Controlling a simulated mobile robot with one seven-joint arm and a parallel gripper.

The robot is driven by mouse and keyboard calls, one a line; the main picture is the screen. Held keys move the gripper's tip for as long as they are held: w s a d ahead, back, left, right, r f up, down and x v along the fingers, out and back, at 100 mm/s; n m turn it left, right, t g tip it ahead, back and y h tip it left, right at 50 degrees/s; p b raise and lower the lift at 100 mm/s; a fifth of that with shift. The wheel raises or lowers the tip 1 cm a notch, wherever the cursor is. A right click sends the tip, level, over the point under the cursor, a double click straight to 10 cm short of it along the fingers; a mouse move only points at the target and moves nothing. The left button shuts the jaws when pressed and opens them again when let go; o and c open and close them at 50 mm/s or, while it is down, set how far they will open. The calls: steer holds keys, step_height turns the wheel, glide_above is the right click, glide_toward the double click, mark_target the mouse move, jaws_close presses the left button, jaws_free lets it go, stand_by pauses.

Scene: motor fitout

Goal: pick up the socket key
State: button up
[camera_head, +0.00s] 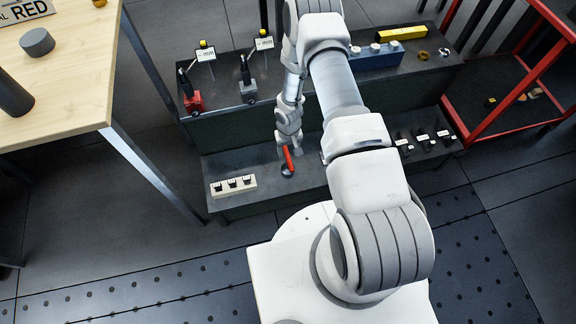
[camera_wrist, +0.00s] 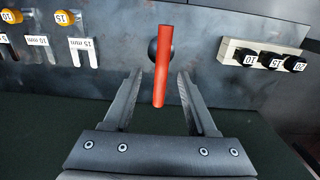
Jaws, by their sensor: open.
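The socket key, with a red bar handle (camera_head: 288,158) and a dark round part below it, stands on the lower dark shelf near its front edge. In the wrist view the red handle (camera_wrist: 162,75) shows upright in the picture, between my fingers, with the dark round part partly hidden behind it. My gripper (camera_wrist: 160,80) is open, with one finger on each side of the handle and a visible gap to each. In the head view my gripper (camera_head: 291,140) is just above and behind the handle, and its fingers are hard to make out.
A pale block with several black sockets (camera_head: 233,186) lies to the left on the lower shelf (camera_head: 262,180). Labelled dark pieces (camera_head: 422,139) stand to the right. The upper shelf holds a red-based tool (camera_head: 192,103), a blue block (camera_head: 376,59) and a yellow bar (camera_head: 402,33).

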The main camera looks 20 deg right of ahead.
mark_target(288, 156)
step_height(288, 156, down, 4)
steer(key=shift+a+r+b, duration=0.1)
steer(key=shift+b, duration=0.5)
jaws_close()
stand_by(0.9)
